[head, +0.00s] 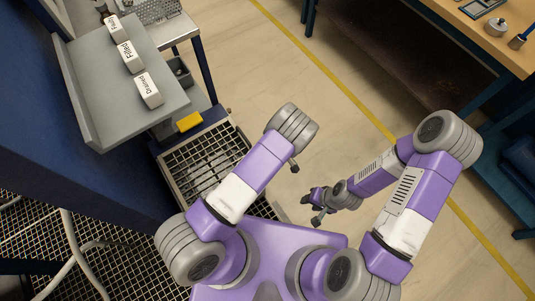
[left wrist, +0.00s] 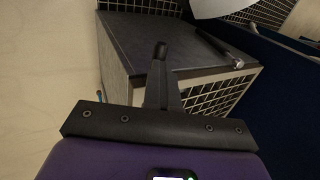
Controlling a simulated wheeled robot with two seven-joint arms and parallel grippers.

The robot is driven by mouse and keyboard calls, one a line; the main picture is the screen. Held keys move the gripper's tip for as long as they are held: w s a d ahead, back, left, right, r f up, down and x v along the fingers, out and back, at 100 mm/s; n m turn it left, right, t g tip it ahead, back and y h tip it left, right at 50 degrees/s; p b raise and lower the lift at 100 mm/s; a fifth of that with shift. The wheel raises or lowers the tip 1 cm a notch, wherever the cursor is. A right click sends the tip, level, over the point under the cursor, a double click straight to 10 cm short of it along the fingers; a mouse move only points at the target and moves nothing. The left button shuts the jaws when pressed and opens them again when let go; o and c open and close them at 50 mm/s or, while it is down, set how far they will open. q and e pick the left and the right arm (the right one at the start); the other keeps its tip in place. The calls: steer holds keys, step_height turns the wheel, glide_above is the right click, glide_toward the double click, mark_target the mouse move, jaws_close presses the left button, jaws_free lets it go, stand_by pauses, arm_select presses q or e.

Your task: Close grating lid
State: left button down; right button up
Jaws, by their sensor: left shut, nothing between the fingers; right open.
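A metal grating (head: 200,155) in a pale frame lies low at the foot of the blue bench, partly hidden behind my left arm. I cannot tell its lid's angle. In the left wrist view, a pale box with a dark flat top (left wrist: 175,42) and mesh on its side stands beyond my left gripper (left wrist: 162,50). The left gripper's fingers are shut and empty, and appear in front of the box; contact cannot be told. A dark bar (left wrist: 218,46) lies along the top. My right gripper (head: 317,206) is open and empty, over the floor away from the grating.
A grey shelf (head: 105,95) with several labelled white blocks juts out above the grating. A yellow block (head: 190,122) is by the grating's far edge. Wire mesh (head: 35,235) and a pale hose fill the lower left. A wooden workbench (head: 500,35) stands at upper right; floor between is clear.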

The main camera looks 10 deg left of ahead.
arm_select(q)
steer(key=c, duration=1.7)
jaws_free()
steer(key=shift+w+d, duration=0.25)
steer(key=shift+w, duration=0.2)
steer(key=o, duration=0.5)
steer(key=shift+s+a+r, duration=0.15)
steer(key=shift+s+r, duration=0.1)
steer(key=shift+s, duration=0.25)
steer(key=shift+o, duration=0.7)
steer(key=shift+f, duration=0.1)
steer(key=p+v, duration=0.2)
steer(key=v, duration=0.5)
steer(key=shift+r, duration=0.3)
